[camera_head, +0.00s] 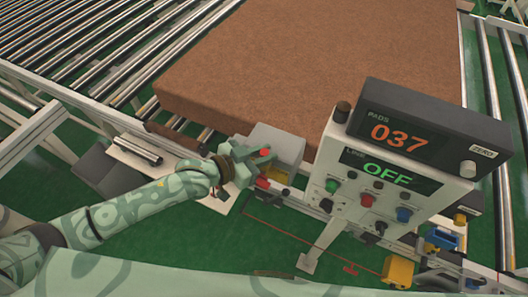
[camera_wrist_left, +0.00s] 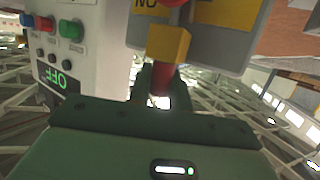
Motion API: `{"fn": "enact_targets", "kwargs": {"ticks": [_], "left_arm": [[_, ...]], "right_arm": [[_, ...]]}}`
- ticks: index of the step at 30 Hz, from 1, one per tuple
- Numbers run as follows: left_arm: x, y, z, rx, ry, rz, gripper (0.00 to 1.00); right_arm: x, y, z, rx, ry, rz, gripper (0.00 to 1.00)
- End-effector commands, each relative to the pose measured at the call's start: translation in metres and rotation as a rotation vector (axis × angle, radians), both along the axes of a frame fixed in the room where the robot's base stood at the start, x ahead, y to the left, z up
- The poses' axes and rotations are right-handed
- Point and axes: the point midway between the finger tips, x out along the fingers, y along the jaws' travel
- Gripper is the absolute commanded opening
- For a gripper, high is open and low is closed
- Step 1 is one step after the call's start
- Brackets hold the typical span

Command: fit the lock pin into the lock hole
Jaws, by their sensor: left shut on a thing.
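My left gripper (camera_head: 256,160) is shut on a red pin, taken to be the lock pin (camera_head: 265,152), at the near side of a grey box (camera_head: 280,142). In the left wrist view the pin (camera_wrist_left: 161,78) sits between my left fingertips (camera_wrist_left: 158,88). A yellow block (camera_wrist_left: 168,45) lies at the pin's far end in that view. I cannot tell whether the pin touches or enters it. The lock hole is not visible. A second red part (camera_head: 262,183) shows below my left gripper. My right gripper is not in view.
A control panel (camera_head: 385,185) reading OFF stands to the right of my left gripper, with a display (camera_head: 430,125) reading 037 on top. A large brown mattress (camera_head: 300,60) lies behind on rollers. A yellow box (camera_head: 397,271) sits low at the right. Green floor shows in front.

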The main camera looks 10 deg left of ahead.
Motion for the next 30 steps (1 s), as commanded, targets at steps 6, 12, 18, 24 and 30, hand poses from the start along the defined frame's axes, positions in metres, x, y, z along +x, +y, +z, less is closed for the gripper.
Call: {"fn": "enact_targets", "kwargs": {"ticks": [6,12,18,24,30], "left_arm": [[0.0,0.0,-0.001,0.0,0.0,0.0,0.46],[0.0,0.0,-0.001,0.0,0.0,0.0,0.46],[-0.001,0.002,-0.001,0.001,0.001,0.0,0.46],[-0.02,0.023,0.007,0.004,0.0,-0.001,0.46],[-0.054,0.064,0.022,0.004,0.003,-0.001,0.46]], "right_arm": [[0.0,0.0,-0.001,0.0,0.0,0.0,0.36],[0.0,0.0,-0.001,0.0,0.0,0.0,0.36],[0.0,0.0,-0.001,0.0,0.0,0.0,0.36],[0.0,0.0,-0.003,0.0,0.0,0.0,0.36],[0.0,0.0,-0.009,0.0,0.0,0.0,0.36]]}}
